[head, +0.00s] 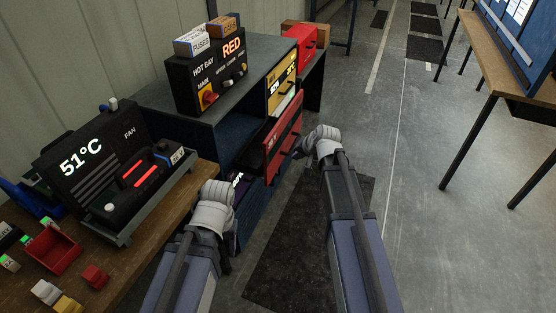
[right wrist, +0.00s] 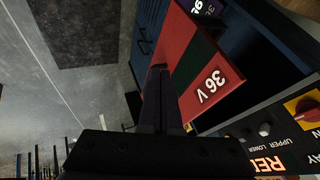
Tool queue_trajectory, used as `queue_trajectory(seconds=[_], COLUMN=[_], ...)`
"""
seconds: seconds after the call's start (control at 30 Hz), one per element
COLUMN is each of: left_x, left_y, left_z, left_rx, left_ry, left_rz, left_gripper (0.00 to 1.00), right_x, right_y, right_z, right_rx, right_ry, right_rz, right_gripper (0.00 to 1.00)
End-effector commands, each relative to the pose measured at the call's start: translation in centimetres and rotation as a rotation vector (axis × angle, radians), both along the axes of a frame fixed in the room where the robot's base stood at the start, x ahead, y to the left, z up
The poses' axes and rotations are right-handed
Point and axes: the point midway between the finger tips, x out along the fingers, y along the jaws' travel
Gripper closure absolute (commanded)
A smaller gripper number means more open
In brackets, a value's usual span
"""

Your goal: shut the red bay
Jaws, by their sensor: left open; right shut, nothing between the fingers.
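The red bay (head: 283,140) is in the blue cabinet, and its red front stands out from the cabinet's face with a dark gap behind it. In the right wrist view its red front (right wrist: 205,65) shows a dark band and the marking "36 V". My right gripper (head: 298,152) is shut and empty, with its fingers close to the red front; I cannot tell whether they touch it. The shut fingers also show in the right wrist view (right wrist: 158,95). My left gripper (head: 229,195) is near the cabinet's near corner, its fingers mostly hidden by the wrist.
A black "HOT BAY" control box (head: 205,78) stands on the cabinet. A wooden bench (head: 150,250) with a "51°C" unit (head: 95,160) is at left.

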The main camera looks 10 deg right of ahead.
Motion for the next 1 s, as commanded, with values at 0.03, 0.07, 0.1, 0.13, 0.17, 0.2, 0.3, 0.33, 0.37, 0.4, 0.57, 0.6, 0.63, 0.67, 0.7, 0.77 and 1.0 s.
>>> queue_trajectory(seconds=[0.03,0.07,0.1,0.13,0.17,0.2,0.3,0.33,0.37,0.4,0.57,0.6,0.63,0.67,0.7,0.77,1.0], left_x=[0.0,0.0,0.0,0.0,0.0,0.0,0.0,0.0,0.0,0.0,0.0,0.0,0.0,0.0,0.0,0.0,0.0], left_y=[0.0,0.0,0.0,0.0,0.0,0.0,0.0,0.0,0.0,0.0,0.0,0.0,0.0,0.0,0.0,0.0,0.0], left_z=[-0.5,-0.8,-1.3,-1.7,-2.1,-2.7,-4.2,-4.6,-5.0,-5.5,-7.6,-8.1,-8.4,-8.7,-7.9,-7.8,-7.8], left_rx=[0.0,0.0,0.0,0.0,0.0,0.0,0.0,0.0,0.0,0.0,0.0,0.0,0.0,0.0,0.0,0.0,0.0], left_ry=[0.0,0.0,0.0,0.0,0.0,0.0,0.0,0.0,0.0,0.0,0.0,0.0,0.0,0.0,0.0,0.0,0.0], left_rz=[0.0,0.0,0.0,0.0,0.0,0.0,0.0,0.0,0.0,0.0,0.0,0.0,0.0,0.0,0.0,0.0,0.0], left_gripper=[0.42,0.42,0.42,0.42,0.42,0.42,0.42,0.42,0.42,0.42,0.42,0.42,0.42,0.42,0.42,0.42,0.42], right_x=[0.3,0.4,0.7,1.0,1.2,1.6,2.7,3.0,3.3,3.6,5.2,5.5,5.7,6.0,6.3,6.8,7.7], right_y=[0.1,0.1,0.2,0.3,0.4,0.5,0.8,0.9,1.0,1.1,1.6,1.7,1.8,1.9,2.7,3.4,4.9], right_z=[-0.6,-0.8,-1.3,-1.7,-2.1,-2.7,-4.2,-4.6,-5.0,-5.6,-7.6,-8.1,-8.4,-8.7,-8.0,-7.9,-7.9], right_rx=[0.0,0.0,-0.001,-0.002,-0.001,-0.002,-0.003,-0.003,-0.002,-0.002,-0.002,-0.002,-0.002,-0.002,-0.002,-0.003,-0.002], right_ry=[0.001,0.001,0.0,0.001,0.002,0.002,0.001,0.001,0.001,0.001,0.002,0.002,0.002,0.002,0.002,0.003,0.002], right_rz=[0.001,0.001,0.002,0.002,0.002,0.003,0.004,0.004,0.004,0.004,0.003,0.004,0.004,0.004,0.006,0.006,0.004], right_gripper=[1.0,1.0,1.0,1.0,1.0,1.0,1.0,1.0,1.0,1.0,1.0,1.0,1.0,1.0,1.0,1.0,1.0])
